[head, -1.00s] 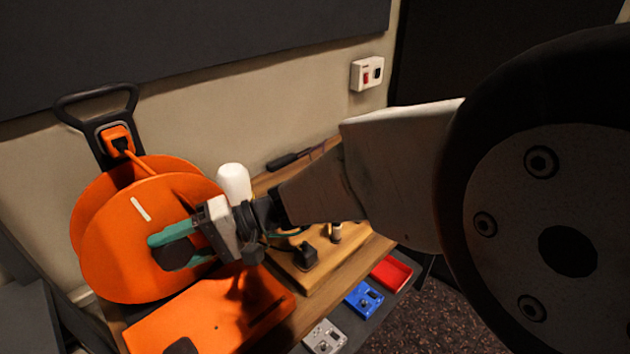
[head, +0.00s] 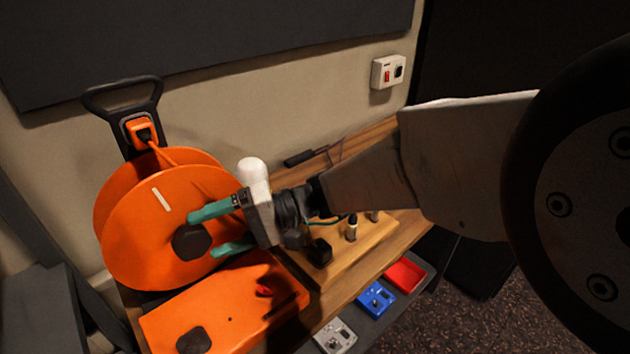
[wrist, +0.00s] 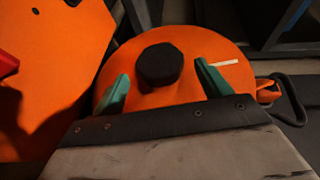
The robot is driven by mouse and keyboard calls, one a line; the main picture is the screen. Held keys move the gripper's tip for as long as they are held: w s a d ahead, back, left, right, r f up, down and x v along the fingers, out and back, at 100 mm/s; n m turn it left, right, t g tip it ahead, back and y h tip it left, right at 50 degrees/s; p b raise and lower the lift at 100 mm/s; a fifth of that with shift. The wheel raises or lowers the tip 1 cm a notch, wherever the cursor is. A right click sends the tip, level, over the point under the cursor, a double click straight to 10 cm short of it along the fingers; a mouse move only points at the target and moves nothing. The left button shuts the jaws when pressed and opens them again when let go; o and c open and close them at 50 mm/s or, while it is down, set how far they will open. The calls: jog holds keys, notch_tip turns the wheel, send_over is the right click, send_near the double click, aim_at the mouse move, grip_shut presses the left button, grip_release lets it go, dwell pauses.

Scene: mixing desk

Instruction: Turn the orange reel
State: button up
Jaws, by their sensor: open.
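The orange reel (head: 137,235) stands at the left end of the wooden desk, with a white mark on its face and a black hub knob (head: 188,242) at its centre. A black handle frame rises behind it. My gripper (head: 208,231) is open in front of the reel's face, its green fingers pointing at the reel. In the wrist view, the black knob (wrist: 160,63) lies ahead of and between the open fingers (wrist: 162,85), with nothing gripped. The reel face (wrist: 190,52) fills the middle there, its white mark right of the knob.
An orange plate (head: 225,310) with a black knob lies in front of the reel. A wooden board (head: 350,262) with small parts is to the right. Blue (head: 376,299) and red (head: 405,273) trays sit along the front.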

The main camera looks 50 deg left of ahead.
jog(key=shift+v, duration=2)
